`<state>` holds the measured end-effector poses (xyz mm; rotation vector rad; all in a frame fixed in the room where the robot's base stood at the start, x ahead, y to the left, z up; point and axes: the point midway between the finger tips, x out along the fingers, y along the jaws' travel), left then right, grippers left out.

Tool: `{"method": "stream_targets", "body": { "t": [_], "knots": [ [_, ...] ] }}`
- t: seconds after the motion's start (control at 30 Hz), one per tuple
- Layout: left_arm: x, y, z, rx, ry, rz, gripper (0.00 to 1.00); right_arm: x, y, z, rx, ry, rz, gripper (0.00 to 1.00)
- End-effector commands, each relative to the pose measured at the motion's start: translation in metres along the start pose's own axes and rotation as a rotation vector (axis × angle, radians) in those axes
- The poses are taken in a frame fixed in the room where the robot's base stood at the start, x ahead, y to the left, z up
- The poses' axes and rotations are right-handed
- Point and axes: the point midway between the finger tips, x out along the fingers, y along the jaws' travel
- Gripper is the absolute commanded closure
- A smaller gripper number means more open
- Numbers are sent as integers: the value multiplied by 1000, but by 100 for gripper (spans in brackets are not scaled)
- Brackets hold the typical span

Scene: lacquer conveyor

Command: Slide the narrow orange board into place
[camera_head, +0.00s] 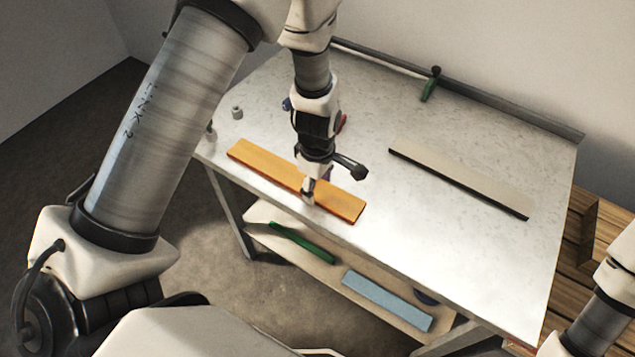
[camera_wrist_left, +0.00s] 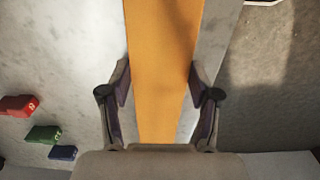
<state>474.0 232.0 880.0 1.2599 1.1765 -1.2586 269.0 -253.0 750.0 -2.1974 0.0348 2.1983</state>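The narrow orange board (camera_head: 265,164) lies flat on the pale worktable along its front left edge. It also fills the middle of the left wrist view (camera_wrist_left: 163,60). My left gripper (camera_head: 308,193) points down over the board's right half in the head view. In the left wrist view, its two fingers (camera_wrist_left: 160,85) stand apart, one at each long edge of the board. I cannot tell whether they press on it. The gripper hides a strip of the board. My right arm (camera_head: 600,320) shows at the lower right, its gripper out of view.
A long grey-beige board with a dark edge (camera_head: 460,178) lies on the table's right side. Red (camera_wrist_left: 18,105), green (camera_wrist_left: 43,134) and blue (camera_wrist_left: 63,153) blocks lie left of the orange board. A lower shelf carries a blue board (camera_head: 387,300) and a green piece (camera_head: 302,243).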

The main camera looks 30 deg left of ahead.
Motion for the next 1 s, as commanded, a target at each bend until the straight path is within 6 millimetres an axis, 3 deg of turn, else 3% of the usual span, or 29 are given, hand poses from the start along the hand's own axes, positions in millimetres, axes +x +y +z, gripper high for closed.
{"method": "stream_targets", "body": {
  "t": [0.17,0.57,0.6,0.7,1.0],
  "knots": [
    [0,0,-1,0,0,-2,81,-3,0,0,0,0,0,60],
    [-4,-1,-30,4,0,-3,81,-43,0,0,0,0,0,60],
    [6,0,-34,3,-2,0,81,-28,0,-1,0,2,0,60],
    [6,0,-42,5,-3,0,81,-15,0,0,0,-1,0,60],
    [2,-1,-58,10,1,-1,81,-3,0,0,0,0,0,60]
  ]
}}
